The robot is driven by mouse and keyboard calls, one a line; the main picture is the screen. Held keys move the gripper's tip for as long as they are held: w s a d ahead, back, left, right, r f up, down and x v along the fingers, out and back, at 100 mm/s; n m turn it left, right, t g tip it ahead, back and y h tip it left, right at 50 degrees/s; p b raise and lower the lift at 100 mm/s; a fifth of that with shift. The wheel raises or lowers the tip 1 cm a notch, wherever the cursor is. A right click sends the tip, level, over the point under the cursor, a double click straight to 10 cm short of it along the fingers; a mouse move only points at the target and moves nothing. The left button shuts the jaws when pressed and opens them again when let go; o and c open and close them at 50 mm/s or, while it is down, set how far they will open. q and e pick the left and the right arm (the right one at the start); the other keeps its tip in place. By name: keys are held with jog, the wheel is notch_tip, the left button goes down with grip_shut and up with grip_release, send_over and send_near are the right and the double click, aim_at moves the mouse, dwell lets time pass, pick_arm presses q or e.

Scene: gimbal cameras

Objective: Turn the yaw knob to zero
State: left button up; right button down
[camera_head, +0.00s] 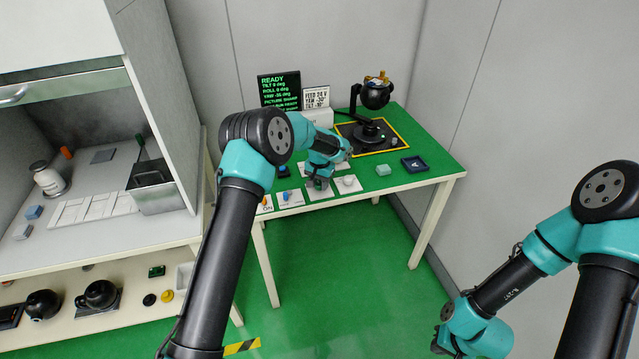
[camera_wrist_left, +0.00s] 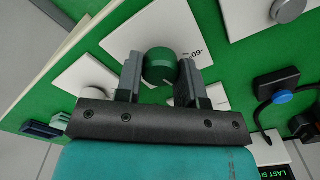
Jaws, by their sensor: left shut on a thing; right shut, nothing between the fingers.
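My left gripper (camera_head: 318,185) is at the front of the green table, over a row of white control plates. In the left wrist view, my left gripper (camera_wrist_left: 161,75) has its fingers on both sides of a round green knob (camera_wrist_left: 160,64) and is shut on it. The knob sits on a white plate with a printed scale; "-60" is readable beside the right finger. In the head view the gripper mostly hides this knob. The black screen (camera_head: 279,90) reads READY, tilt 0, roll 0 and a yaw of about -35 deg. My right gripper is out of view.
A gimbal with a black ball head (camera_head: 376,95) stands on a black, yellow-edged mat (camera_head: 348,127). A teal block (camera_head: 383,170) and a navy tray (camera_head: 414,164) lie right.

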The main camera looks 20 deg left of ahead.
aim_at(320, 183)
pick_arm(q)
jog(key=shift+m, duration=1.2)
jog(key=o, duration=0.9)
notch_tip(320, 183, up, 17)
jog(key=shift+r, duration=0.2)
jog(key=shift+f, duration=0.1)
